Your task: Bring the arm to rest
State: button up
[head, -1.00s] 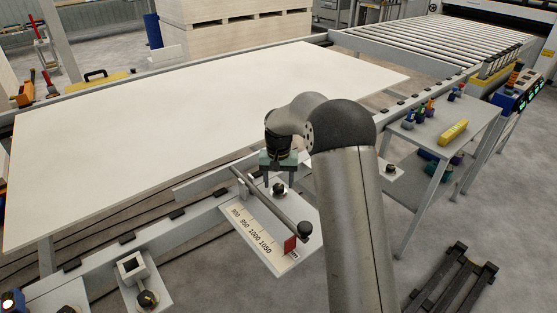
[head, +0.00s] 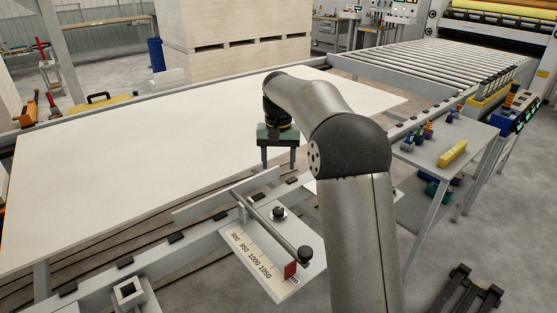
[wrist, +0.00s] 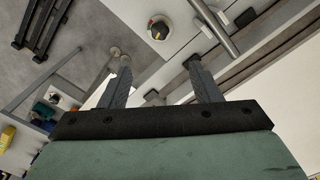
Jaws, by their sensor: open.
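My gripper (head: 279,165) is in the middle of the head view, pointing down, its two fingers apart with nothing between them. It hangs above the near edge of the large white panel, behind the scale plate (head: 262,262). In the wrist view both fingers (wrist: 158,72) are spread and empty. A black knob with a coloured mark (wrist: 158,30) shows beyond the fingertips. Part of the panel's near edge is hidden behind my arm.
The white panel (head: 130,165) lies on the frame. A stop rod (head: 270,227) crosses the scale plate near my gripper. A grey side table (head: 430,160) with several small items stands at right. A roller conveyor (head: 440,60) and stacked boards (head: 235,30) are behind.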

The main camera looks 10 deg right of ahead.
jog(key=s+a+r+n+p, duration=0.1)
jog(key=s+r+n, duration=0.1)
jog(key=s, duration=1.3)
jog(key=s+f, duration=0.3)
jog(key=s, duration=0.8)
jog(key=s+f+n+p, duration=0.1)
jog(key=s+f, duration=0.2)
jog(key=s, duration=0.8)
jog(key=shift+s+d+f, duration=0.15)
jog(key=shift+s+f, duration=0.2)
jog(key=shift+f, duration=0.05)
